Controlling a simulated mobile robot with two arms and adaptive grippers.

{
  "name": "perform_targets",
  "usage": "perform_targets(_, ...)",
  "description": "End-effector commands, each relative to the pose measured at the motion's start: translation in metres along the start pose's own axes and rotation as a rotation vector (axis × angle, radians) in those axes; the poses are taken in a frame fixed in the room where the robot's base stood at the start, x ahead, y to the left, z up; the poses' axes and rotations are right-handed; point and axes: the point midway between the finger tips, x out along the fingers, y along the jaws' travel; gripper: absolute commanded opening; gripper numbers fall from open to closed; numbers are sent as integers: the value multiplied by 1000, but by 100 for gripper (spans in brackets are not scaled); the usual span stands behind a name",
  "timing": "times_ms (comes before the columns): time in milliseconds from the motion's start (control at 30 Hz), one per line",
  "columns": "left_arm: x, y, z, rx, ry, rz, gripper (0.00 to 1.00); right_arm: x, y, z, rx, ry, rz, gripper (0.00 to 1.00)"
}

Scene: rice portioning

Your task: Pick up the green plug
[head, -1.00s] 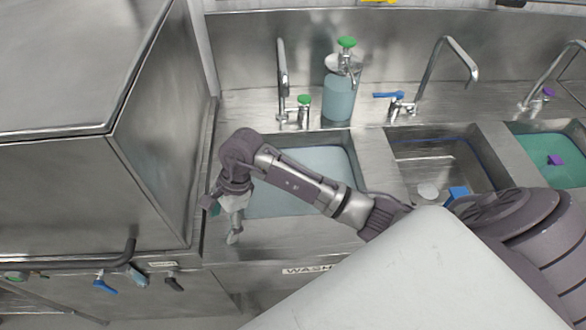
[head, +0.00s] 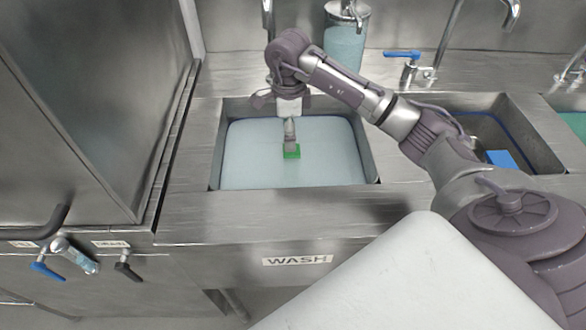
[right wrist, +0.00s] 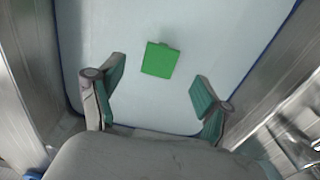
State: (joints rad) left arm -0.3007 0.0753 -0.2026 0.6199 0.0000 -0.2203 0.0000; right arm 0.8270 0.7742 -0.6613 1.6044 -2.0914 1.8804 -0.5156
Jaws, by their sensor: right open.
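The green plug (head: 291,153) is a small square piece in the pale water of the sink marked WASH. In the right wrist view the plug (right wrist: 160,60) lies near the middle, just beyond the fingertips, with a small tab on its upper edge. My right gripper (head: 290,138) points down over the sink, and its fingers partly cover the plug in the head view. In the right wrist view the right gripper (right wrist: 158,82) is open and empty, with one green-padded finger to each side of the plug's line. The height between fingers and plug is hard to tell. My left gripper is not in view.
The metal rim of the wash sink (head: 200,150) surrounds the water. A tall metal cabinet (head: 80,120) stands close on the left. A soap dispenser (head: 343,45) and taps stand behind. The second sink on the right holds a blue block (head: 501,159).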

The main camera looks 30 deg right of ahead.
Motion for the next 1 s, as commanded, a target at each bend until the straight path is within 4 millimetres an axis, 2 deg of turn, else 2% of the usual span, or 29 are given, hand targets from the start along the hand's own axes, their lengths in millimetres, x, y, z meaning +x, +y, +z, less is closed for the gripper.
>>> perform_targets(267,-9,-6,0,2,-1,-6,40,28,0,-4,5,4,4,77)
perform_targets(500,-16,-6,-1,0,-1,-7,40,63,-1,-7,4,2,3,77)
perform_targets(633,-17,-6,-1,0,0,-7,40,71,-1,-7,3,2,1,77)
perform_targets(833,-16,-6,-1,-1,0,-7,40,72,-1,-7,2,2,0,77)
perform_targets(1000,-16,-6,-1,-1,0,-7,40,71,-1,-7,2,2,0,49)
